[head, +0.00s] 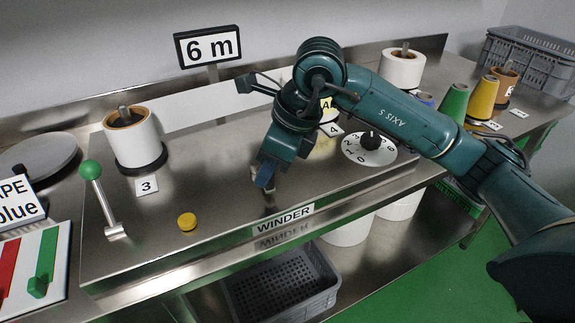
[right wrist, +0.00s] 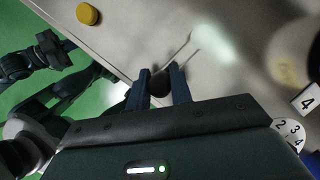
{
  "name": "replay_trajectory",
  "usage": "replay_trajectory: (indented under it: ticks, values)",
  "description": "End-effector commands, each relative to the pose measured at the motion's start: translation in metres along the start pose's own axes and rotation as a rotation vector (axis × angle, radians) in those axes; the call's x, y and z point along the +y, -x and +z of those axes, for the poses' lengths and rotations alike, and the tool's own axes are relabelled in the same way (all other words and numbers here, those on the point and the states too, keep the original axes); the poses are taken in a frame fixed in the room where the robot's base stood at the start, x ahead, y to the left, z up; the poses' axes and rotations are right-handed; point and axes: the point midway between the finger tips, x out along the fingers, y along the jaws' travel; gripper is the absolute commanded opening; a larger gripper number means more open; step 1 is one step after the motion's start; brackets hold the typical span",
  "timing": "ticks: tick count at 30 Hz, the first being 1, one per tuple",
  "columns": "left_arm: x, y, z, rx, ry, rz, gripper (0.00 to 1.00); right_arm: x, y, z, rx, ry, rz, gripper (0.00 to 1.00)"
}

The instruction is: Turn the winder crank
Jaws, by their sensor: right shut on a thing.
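The winder crank shows in the right wrist view as a dark round knob (right wrist: 160,84) with a thin bright metal arm beyond it. My right gripper (right wrist: 159,88) is shut on this knob, one finger on each side. In the head view my right gripper (head: 266,180) points down at the steel bench, behind the WINDER label (head: 284,219). There the gripper hides most of the crank.
A green-ball lever (head: 92,171) and a yellow button (head: 187,221) stand to the left. A numbered dial (head: 369,149) is close on the right, below my arm. A white roll (head: 133,137) stands behind the lever. A "6 m" display (head: 208,47) is at the back.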

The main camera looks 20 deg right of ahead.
Motion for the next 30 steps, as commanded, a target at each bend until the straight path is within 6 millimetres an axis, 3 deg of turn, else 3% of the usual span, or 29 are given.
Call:
replay_trajectory:
  ticks: [16,17,18,24,30]
  values:
    - [-0.0011,-0.0001,0.0007,0.0,0.006,-0.003,0.0,0.0027,-0.0021,0.0069,-0.003,-0.011,-0.004,0.0]
    - [-0.0012,-0.0001,0.0008,0.0,0.006,-0.003,0.0,0.0027,-0.0021,0.0069,-0.003,-0.011,-0.004,0.23]
    - [-0.0012,-0.0002,0.001,-0.001,0.006,-0.004,0.0,0.0027,-0.0021,0.0068,-0.003,-0.011,-0.004,0.26]
    - [-0.0015,-0.0004,0.0025,-0.004,0.006,-0.004,0.0,0.0025,-0.0023,0.0064,-0.002,-0.012,-0.004,0.43]
    - [-0.0015,-0.0005,0.0032,-0.005,0.006,-0.004,0.0,0.0024,-0.0024,0.0061,-0.001,-0.012,-0.005,0.43]
